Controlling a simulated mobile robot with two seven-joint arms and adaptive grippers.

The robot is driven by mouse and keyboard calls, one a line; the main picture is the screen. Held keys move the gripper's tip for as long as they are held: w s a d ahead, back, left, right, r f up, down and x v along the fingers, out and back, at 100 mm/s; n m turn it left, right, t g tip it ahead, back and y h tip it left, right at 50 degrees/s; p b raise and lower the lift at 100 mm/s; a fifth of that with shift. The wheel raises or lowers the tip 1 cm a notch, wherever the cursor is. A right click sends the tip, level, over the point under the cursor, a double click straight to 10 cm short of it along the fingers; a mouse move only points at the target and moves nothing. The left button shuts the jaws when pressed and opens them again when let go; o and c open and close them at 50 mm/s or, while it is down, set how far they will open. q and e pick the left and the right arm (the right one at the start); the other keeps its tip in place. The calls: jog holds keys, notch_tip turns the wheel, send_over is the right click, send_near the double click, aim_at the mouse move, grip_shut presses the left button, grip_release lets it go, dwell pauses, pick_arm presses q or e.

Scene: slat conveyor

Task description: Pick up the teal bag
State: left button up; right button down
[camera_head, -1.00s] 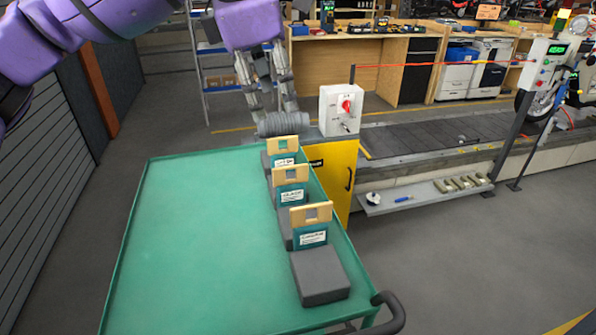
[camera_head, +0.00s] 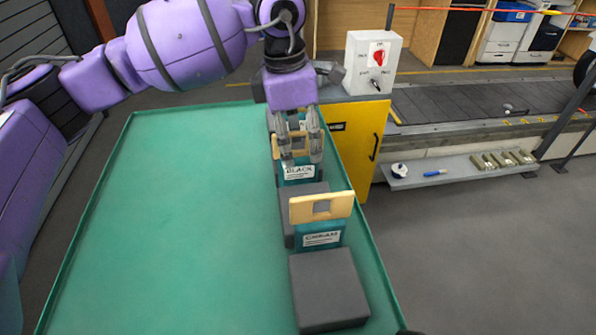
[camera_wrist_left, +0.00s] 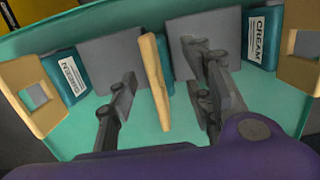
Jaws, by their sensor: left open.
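Three teal bags with tan, square-holed handles stand in a row on a green cart top. The near bag (camera_head: 320,238) is labelled CREAM; it also shows at right in the left wrist view (camera_wrist_left: 262,42). The middle bag (camera_head: 298,174) reads BLACK. The far bag is mostly hidden by my arm, but in the left wrist view a bag labelled GREEN (camera_wrist_left: 64,78) shows at left. My left gripper (camera_head: 298,158) is open at the middle bag. In the left wrist view its fingers (camera_wrist_left: 170,85) stand either side of that bag's edge-on handle (camera_wrist_left: 155,82). Right gripper is out of view.
Dark grey blocks (camera_head: 328,288) sit between and in front of the bags. The left part of the cart top (camera_head: 180,220) is clear. A yellow cabinet with a switch box (camera_head: 373,62) stands behind right, beside the slat conveyor (camera_head: 470,108).

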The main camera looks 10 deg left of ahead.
aim_at(301, 153)
pick_arm(q)
jog(key=f, duration=0.3)
jog(key=shift+w+d+f, duration=0.2)
jog(key=shift+w, duration=0.1)
grip_shut()
